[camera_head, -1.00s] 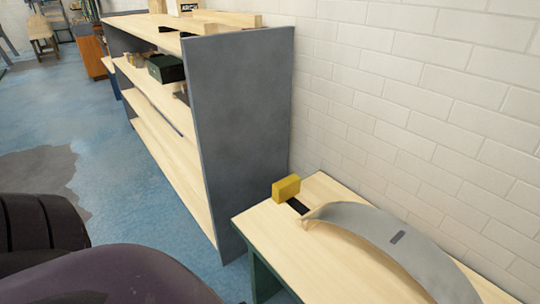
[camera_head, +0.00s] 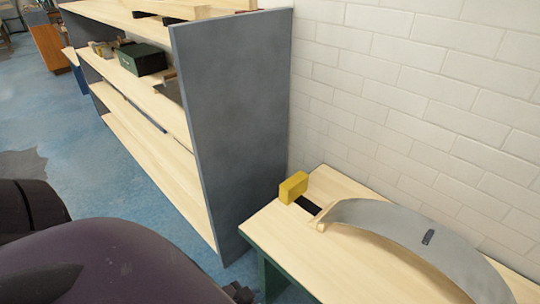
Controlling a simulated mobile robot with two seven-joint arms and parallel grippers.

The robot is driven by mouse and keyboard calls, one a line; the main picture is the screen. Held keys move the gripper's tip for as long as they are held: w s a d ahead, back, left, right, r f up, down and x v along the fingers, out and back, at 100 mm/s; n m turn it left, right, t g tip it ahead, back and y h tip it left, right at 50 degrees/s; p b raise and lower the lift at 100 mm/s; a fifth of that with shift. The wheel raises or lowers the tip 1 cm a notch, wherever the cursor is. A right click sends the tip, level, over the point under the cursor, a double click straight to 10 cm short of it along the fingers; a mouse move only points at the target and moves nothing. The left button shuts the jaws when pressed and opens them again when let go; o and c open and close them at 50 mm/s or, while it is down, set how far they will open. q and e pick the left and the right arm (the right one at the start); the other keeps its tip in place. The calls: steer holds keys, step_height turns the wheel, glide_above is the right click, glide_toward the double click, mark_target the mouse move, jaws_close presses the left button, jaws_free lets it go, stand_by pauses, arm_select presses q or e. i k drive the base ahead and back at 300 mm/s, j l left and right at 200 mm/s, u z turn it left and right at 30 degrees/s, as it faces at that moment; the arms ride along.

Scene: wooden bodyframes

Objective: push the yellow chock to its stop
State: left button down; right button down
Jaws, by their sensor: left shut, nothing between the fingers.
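The yellow chock (camera_head: 294,187) is a small block on the pale wooden bench top (camera_head: 345,184), near its far left edge. It sits at a dark slot (camera_head: 309,205) that runs from it toward a curved grey-faced wooden frame piece (camera_head: 405,222). A clear gap shows between the chock and the frame piece's near end. My left gripper (camera_head: 240,292) shows only as a dark tip at the bottom edge, left of the bench and below the chock, apart from both. It is shut and empty. My right gripper is not in view.
A shelf unit with a grey end panel (camera_head: 230,120) stands just left of and behind the bench. A dark green box (camera_head: 142,58) is on one shelf. A white brick wall (camera_head: 420,100) borders the bench. Blue floor (camera_head: 95,165) is open at left.

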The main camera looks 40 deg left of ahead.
mark_target(296, 184)
steer(key=j, duration=1.7)
steer(key=i+j, duration=0.35)
